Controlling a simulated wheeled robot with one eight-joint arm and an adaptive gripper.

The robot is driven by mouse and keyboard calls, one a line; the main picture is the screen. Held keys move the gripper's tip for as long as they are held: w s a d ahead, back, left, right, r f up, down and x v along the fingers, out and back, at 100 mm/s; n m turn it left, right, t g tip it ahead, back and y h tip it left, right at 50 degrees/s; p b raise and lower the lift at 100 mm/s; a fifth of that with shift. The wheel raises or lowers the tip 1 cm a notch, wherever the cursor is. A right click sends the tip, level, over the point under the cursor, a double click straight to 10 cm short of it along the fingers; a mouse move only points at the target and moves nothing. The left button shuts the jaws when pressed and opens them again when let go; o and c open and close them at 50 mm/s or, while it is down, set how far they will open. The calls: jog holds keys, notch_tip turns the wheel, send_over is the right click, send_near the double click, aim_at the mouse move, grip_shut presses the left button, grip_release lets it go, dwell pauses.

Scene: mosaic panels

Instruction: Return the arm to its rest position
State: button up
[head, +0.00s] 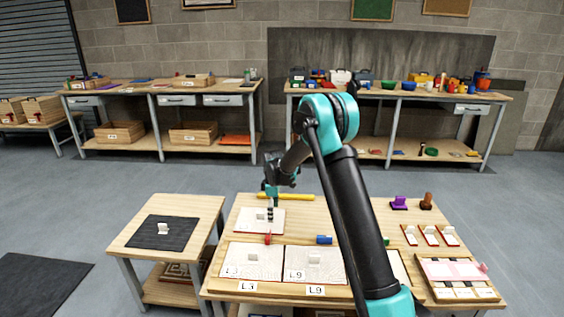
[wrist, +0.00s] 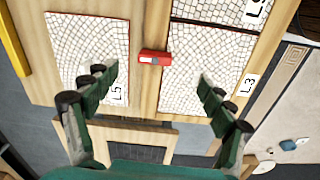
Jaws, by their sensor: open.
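My gripper (wrist: 160,85) is open and empty in the wrist view, its two green fingers spread wide above the table. In the head view my gripper (head: 270,211) points down over a pale mosaic panel (head: 247,222) at the table's left back; whether it touches the panel is unclear. My arm reaches forward over the table (head: 350,208) from the lower right. In the wrist view, the L5 panel (wrist: 88,45) lies left and the L3 panel (wrist: 205,60) lies right. A red block (wrist: 154,57) lies between them.
A yellow bar (head: 286,196) lies at the table's back edge. Panels L3 (head: 250,262) and L9 (head: 318,263) lie at the front. A side table (head: 190,208) holds a dark mat (head: 140,232). Purple (head: 398,203) and brown (head: 426,201) items stand right. Open floor lies behind.

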jog(key=s+d+r+m+t, duration=0.1)
jog(key=s+d+r+m, duration=0.3)
jog(key=s+d+r, duration=0.3)
jog(key=s+d+r+m+t, duration=0.1)
jog(key=s+d+r+m, duration=0.35)
jog(key=s+d, duration=0.5)
jog(key=s+d+f+m+t, duration=0.1)
jog(key=s+d+m, duration=0.3)
jog(key=s, duration=0.6)
jog(key=s+d+f+m+t, duration=0.1)
jog(key=s+d+m, duration=0.3)
jog(key=s, duration=0.6)
jog(key=shift+s+d, duration=0.4)
jog(key=shift+d, duration=0.5)
jog(key=shift+c, duration=0.4)
